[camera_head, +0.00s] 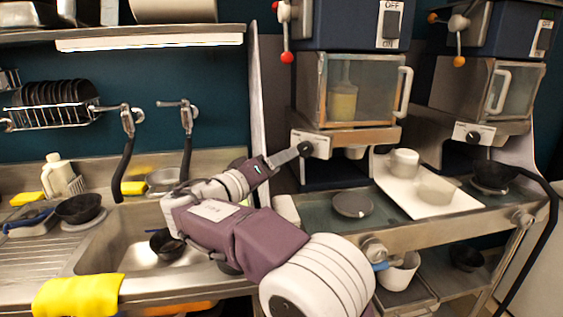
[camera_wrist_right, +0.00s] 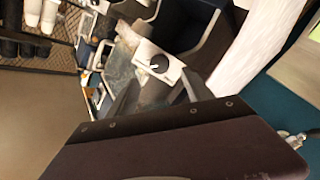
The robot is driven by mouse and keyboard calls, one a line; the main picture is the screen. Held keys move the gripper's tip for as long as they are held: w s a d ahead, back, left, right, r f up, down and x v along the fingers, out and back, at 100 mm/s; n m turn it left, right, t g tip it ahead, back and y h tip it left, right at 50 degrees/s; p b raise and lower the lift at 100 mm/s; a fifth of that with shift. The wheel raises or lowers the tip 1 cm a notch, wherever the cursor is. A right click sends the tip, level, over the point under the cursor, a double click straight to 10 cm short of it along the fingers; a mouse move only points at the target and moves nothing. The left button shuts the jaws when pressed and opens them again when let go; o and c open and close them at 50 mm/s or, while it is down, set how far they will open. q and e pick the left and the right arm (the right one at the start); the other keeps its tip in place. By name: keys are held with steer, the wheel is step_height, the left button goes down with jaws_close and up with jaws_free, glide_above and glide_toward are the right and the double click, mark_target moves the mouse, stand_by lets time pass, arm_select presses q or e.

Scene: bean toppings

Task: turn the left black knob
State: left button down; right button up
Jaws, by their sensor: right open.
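The left black knob (camera_head: 306,148) sits on a white plate under the left dispenser's clear box. My right gripper (camera_head: 284,157) reaches toward it from the left, its fingertips close to the knob in the head view. In the right wrist view the knob (camera_wrist_right: 158,65) shows on its white plate (camera_wrist_right: 166,54), ahead of and between the two dark fingers of my right gripper (camera_wrist_right: 160,90). The fingers are spread apart with nothing between them. I cannot tell whether they touch the knob. The left gripper is not in view.
A second dispenser with its own black knob (camera_head: 473,137) stands at the right. A white tray (camera_head: 455,203) with cups and a grey disc (camera_head: 352,204) lie on the counter below. A sink (camera_head: 125,245) is at left. A vertical metal panel edge (camera_head: 262,110) stands behind my right arm.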

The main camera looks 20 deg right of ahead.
mark_target(302, 150)
steer(key=p+x, duration=0.1)
steer(key=x, duration=0.8)
jaws_close()
